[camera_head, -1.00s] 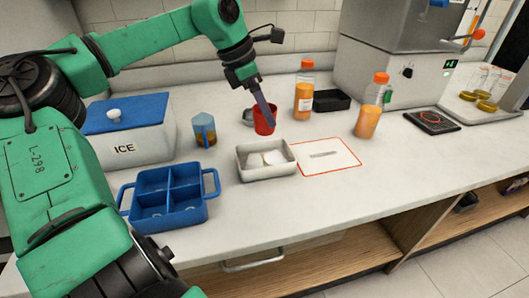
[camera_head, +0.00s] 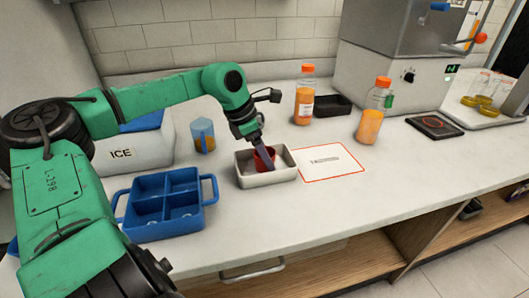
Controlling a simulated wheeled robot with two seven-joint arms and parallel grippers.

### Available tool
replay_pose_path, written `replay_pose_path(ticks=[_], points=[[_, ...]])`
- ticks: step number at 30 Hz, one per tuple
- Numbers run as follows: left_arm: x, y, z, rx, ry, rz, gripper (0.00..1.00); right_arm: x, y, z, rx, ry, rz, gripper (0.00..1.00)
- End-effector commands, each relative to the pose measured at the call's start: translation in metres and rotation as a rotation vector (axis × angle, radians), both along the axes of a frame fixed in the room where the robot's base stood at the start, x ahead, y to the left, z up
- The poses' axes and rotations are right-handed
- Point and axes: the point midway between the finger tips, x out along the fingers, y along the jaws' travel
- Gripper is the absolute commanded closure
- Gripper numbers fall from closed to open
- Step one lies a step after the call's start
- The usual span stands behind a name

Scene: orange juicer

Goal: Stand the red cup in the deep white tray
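The red cup (camera_head: 262,158) is inside the outline of the deep white tray (camera_head: 268,180), toward its middle, and looks slightly tilted. I cannot tell whether its base touches the tray floor. My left gripper (camera_head: 266,156) reaches down from above with a finger at the cup's rim and seems to hold it; the other finger is hidden. The white items that lay in the tray are hidden behind the cup and the tray's front wall. My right gripper is not in view.
A blue divided caddy (camera_head: 165,207) stands left of the tray, with a blue measuring jug (camera_head: 203,134) and ice box (camera_head: 128,150) behind. A red-bordered mat (camera_head: 330,163) lies right of the tray. Two orange juice bottles (camera_head: 304,97) (camera_head: 371,112) and a black tray (camera_head: 332,105) stand farther back.

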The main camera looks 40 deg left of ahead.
Motion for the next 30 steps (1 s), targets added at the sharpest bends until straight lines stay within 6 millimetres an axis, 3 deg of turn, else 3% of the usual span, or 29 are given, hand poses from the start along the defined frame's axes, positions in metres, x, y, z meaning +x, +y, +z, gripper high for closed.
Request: replay_pose_path(ticks=[10, 13, 21, 25, 30], points=[[0.0, 0.001, 0.009, 0.0, -0.004, 0.001, 0.2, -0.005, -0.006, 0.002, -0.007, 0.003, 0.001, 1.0], [-0.006, 0.006, 0.028, 0.0, -0.009, 0.001, 0.2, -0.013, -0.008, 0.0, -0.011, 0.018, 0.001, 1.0], [-0.03, 0.022, 0.095, 0.001, -0.004, 0.003, 0.2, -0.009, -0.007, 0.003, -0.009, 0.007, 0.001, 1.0], [-0.036, 0.026, 0.111, 0.001, -0.001, 0.002, 0.2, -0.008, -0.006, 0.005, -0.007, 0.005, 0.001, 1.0], [-0.038, 0.027, 0.115, -0.001, -0.001, 0.0, 0.2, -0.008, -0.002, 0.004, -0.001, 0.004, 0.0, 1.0]])
